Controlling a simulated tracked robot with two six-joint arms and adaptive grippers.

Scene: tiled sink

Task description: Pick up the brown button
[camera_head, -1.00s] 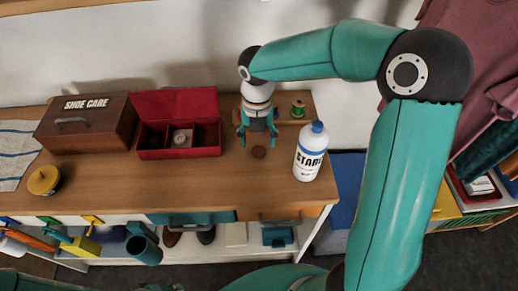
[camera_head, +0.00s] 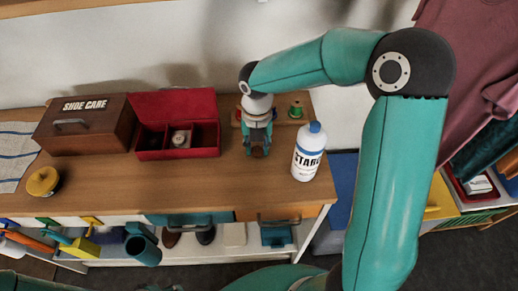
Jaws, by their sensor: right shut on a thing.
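The brown button (camera_head: 257,152) is a small dark round piece on the wooden counter (camera_head: 200,185), right of the red box. My right gripper (camera_head: 257,149) has come down over it from behind and is shut on it, at or just above the counter top. The fingers cover part of the button, and I cannot tell whether it touches the wood. My left gripper is not in the head view.
The open red box (camera_head: 178,140) stands left of the gripper, and a starch bottle (camera_head: 308,152) stands close on the right. A green spool (camera_head: 296,110) is behind. A shoe care box (camera_head: 87,123) and yellow tin (camera_head: 43,181) are further left. The front counter is clear.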

